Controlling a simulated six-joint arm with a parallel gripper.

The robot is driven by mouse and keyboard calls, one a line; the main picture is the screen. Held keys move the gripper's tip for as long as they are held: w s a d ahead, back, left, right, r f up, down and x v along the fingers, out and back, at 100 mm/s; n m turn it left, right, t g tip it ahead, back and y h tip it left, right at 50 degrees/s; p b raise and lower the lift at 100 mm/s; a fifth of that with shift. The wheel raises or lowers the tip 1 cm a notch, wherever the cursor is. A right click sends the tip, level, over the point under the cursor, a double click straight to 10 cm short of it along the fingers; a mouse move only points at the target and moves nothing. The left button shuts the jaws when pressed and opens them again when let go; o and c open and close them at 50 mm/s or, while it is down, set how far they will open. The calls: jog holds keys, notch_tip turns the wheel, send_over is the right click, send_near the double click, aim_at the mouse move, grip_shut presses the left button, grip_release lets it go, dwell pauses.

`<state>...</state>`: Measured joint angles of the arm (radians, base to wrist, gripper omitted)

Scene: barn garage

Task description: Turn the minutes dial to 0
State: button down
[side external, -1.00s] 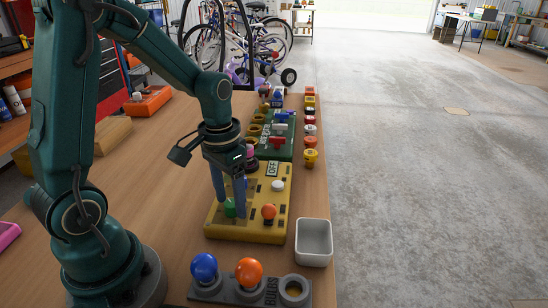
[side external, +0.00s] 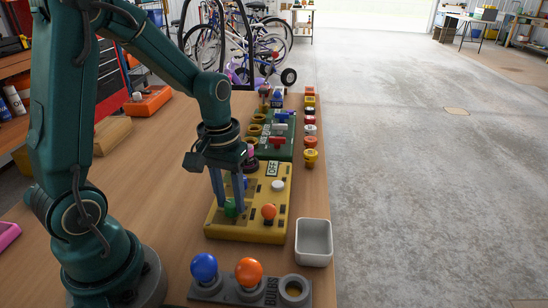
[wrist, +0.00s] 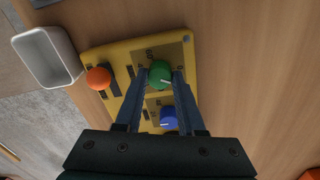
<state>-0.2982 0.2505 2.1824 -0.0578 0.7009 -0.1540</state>
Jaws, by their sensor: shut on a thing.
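A yellow panel (side external: 255,228) lies on the workbench with a green dial (side external: 231,209) near its front left. My gripper (wrist: 161,76) points down and is shut on the green dial. It also shows in the side view (side external: 230,206). A blue dial (wrist: 168,117) with a white mark is beside the green one, between the fingers in the wrist view. I cannot read which dial is labelled minutes.
The panel also carries an orange knob (side external: 269,211) and a white button (side external: 278,185). A grey bin (side external: 314,243) stands to its right. A bulb holder (side external: 225,289) with blue and orange bulbs is in front. A green panel (side external: 273,148) lies behind.

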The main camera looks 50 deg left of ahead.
aim_at(230, 204)
jog(key=n, duration=0.5)
jog(key=shift+d+n, duration=0.1)
jog(key=shift+n, duration=0.3)
dwell(0.4)
jog(key=c, duration=0.5)
grip_release()
jog(key=shift+r, duration=0.55)
jog(key=shift+s+r, duration=0.1)
jog(key=shift+r, duration=1.95)
